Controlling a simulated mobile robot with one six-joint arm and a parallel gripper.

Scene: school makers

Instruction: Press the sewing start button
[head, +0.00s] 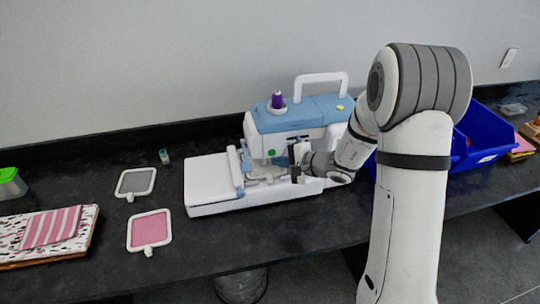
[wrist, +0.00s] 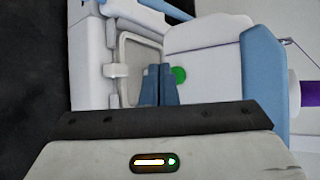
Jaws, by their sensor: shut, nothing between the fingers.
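A white and blue sewing machine (head: 290,125) stands on the dark table, with a white bed (head: 205,180) reaching left. Its round green button is partly visible in the wrist view (wrist: 179,75), on the white face of the head. In the head view a small green spot (head: 271,152) shows on the same face. My gripper (head: 294,160) is in front of the machine's head. In the wrist view its two fingers (wrist: 158,85) are shut together and empty, just left of the green button in the picture. I cannot tell whether they touch the machine.
A purple thread spool (head: 277,100) stands on the machine. Two small hoops, one grey (head: 136,182) and one pink (head: 150,230), lie to the left. Folded fabric (head: 55,228) lies further left. A blue bin (head: 485,135) stands at the right behind my arm.

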